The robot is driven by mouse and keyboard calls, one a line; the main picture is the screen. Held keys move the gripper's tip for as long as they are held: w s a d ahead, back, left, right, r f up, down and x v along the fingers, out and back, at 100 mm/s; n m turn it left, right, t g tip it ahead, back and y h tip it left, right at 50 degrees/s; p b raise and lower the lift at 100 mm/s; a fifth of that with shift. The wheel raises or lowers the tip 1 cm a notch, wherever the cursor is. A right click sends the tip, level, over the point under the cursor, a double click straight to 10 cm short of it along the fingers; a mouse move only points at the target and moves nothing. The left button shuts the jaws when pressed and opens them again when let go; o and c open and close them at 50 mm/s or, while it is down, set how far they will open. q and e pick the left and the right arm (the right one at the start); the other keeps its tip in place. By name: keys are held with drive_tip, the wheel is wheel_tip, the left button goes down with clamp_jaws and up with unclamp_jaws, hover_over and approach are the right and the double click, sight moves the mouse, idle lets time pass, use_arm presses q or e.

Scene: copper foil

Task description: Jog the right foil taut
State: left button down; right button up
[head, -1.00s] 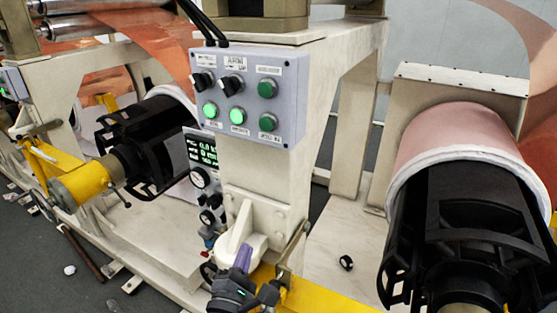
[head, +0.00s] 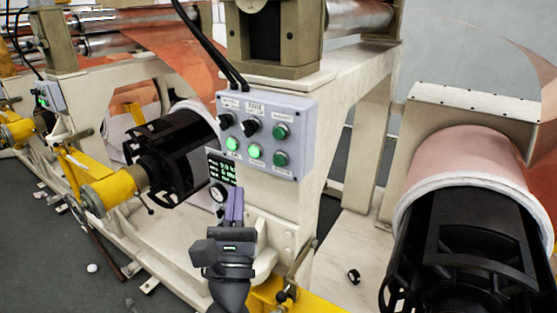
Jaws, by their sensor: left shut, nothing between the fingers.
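The grey control box (head: 267,133) hangs on the pale machine post in the middle. It has two black selector knobs on its left and top, and several round green buttons, two of them brightly lit. My left gripper (head: 234,196) is below the box with its purple fingers together and pointing up, holding nothing. Its tips are apart from the buttons in the picture. The right foil roll (head: 460,162) is pinkish copper with a white edge, on a black core (head: 470,245). A copper foil web (head: 195,55) runs at upper left. My right gripper is not in view.
A small display panel (head: 221,168) with a round gauge sits below the box, partly behind my left gripper. A yellow arm (head: 113,190) and a black roll core (head: 175,160) stand at left. Black cables (head: 214,50) drop to the box. Grey floor shows at lower left.

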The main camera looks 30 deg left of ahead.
sight(279, 161)
use_arm(q)
drive_tip(key=w+b, duration=0.2)
drive_tip(key=w, duration=0.6)
drive_tip(key=shift+w+d, duration=0.35)
drive_tip(key=shift+w, duration=0.05)
idle(1.6)
drive_tip(key=shift+w, duration=0.4)
drive_tip(key=shift+w+d+b, duration=0.1)
drive_tip(key=shift+w+b, duration=0.3)
drive_tip(key=shift+b, duration=0.25)
idle(0.3)
idle(2.8)
drive_tip(key=shift+s, duration=0.85)
